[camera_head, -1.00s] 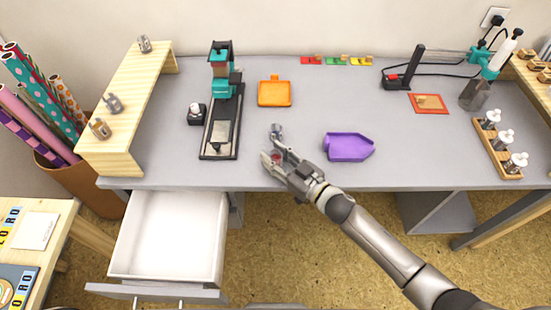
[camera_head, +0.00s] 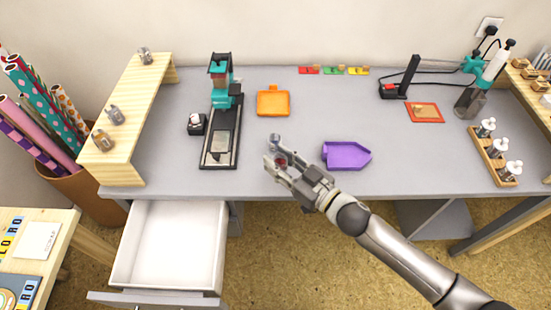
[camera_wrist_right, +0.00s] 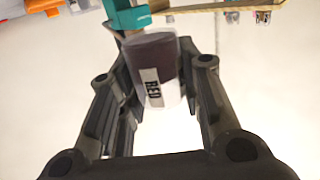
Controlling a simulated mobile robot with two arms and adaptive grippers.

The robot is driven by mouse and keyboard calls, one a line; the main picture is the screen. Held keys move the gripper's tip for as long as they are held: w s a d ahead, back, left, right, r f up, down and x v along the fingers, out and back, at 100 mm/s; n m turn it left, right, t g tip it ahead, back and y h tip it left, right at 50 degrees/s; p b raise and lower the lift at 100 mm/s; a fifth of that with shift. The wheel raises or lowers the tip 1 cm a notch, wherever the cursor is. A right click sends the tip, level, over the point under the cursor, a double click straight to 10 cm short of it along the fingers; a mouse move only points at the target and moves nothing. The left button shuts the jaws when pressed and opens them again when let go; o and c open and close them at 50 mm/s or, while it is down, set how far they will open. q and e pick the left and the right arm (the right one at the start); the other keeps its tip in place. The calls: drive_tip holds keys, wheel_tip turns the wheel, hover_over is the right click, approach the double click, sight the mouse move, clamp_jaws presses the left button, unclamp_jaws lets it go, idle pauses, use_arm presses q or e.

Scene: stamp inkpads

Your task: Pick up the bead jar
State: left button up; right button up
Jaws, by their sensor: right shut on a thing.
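The bead jar (camera_wrist_right: 157,75) shows in the right wrist view as a small clear jar with dark contents and a white label reading "RED". It sits between the two fingers of my right gripper (camera_wrist_right: 160,82), which is shut on it. In the head view my right gripper (camera_head: 272,151) is over the front middle of the desk, and the fingers partly hide the jar (camera_head: 281,161). I cannot tell whether the jar's base touches the desk. My left gripper is not in view.
A purple tray (camera_head: 345,155) lies right of the gripper. An orange tray (camera_head: 273,103) lies behind it. A black-and-teal stamping press (camera_head: 221,135) stands to the left. An open white drawer (camera_head: 165,245) juts out below the desk front.

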drive_tip(key=shift+s+d+r+m+t+h, duration=0.65)
drive_tip(key=shift+s+d+r, duration=1.05)
drive_tip(key=shift+s+r, duration=2.75)
drive_tip(key=s+d+m+t+h, duration=0.3)
drive_tip(key=d+m+h, duration=0.4)
drive_tip(key=d+h, duration=0.4)
drive_tip(key=s+d, duration=0.1)
drive_tip(key=d, duration=0.2)
drive_tip(key=shift+d+f+m+t+b, duration=0.15)
drive_tip(key=shift+d+m+t+b, duration=0.2)
drive_tip(key=w+a+r+n+g+y, duration=0.25)
drive_tip(key=a+n+y, duration=0.35)
drive_tip(key=a, duration=0.5)
drive_tip(key=a+f+n+g+y, duration=0.2)
drive_tip(key=a+f+n+y, duration=0.1)
drive_tip(key=f+y, duration=0.2)
drive_tip(key=shift+w+a+f+y, duration=0.35)
drive_tip(key=shift+w+y, duration=0.05)
drive_tip(key=shift+y, duration=0.25)
